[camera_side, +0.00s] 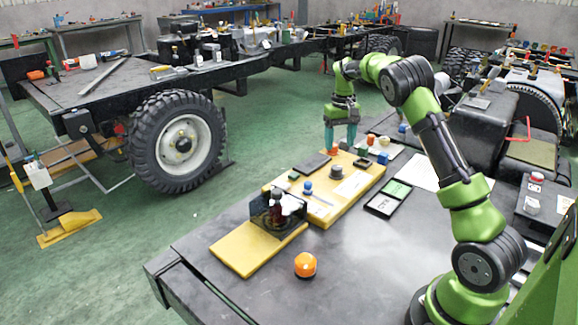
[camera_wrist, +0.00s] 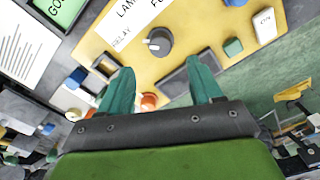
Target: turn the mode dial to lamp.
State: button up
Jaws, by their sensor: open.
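The mode dial (camera_wrist: 160,41) is a dark grey round knob on a yellow panel (camera_wrist: 108,32). It also shows in the side view (camera_side: 336,172). A small pale mark on the dial faces left in the wrist view, roughly toward the word RELAY. The word LAMP is on a white label (camera_wrist: 138,12) above and left of the dial, beside a partly cut-off word starting FU. My gripper (camera_wrist: 160,66) is open and empty, its teal fingers apart. In the side view my gripper (camera_side: 340,148) is above the panel's far end, beyond the dial and not touching it.
A dark grey slab (camera_side: 311,164) and a blue knob (camera_side: 308,187) are on the panel near the dial. A black holder with bottles (camera_side: 277,212) stands at its near end. An orange dome (camera_side: 305,265) sits on the dark table. A black-framed green display (camera_side: 390,197) lies right of the panel.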

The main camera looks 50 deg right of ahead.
aim_at(337, 167)
notch_tip(337, 167, down, 10)
jog(key=shift+r, duration=0.2)
jog(key=shift+c, duration=0.3)
jog(key=c, duration=1)
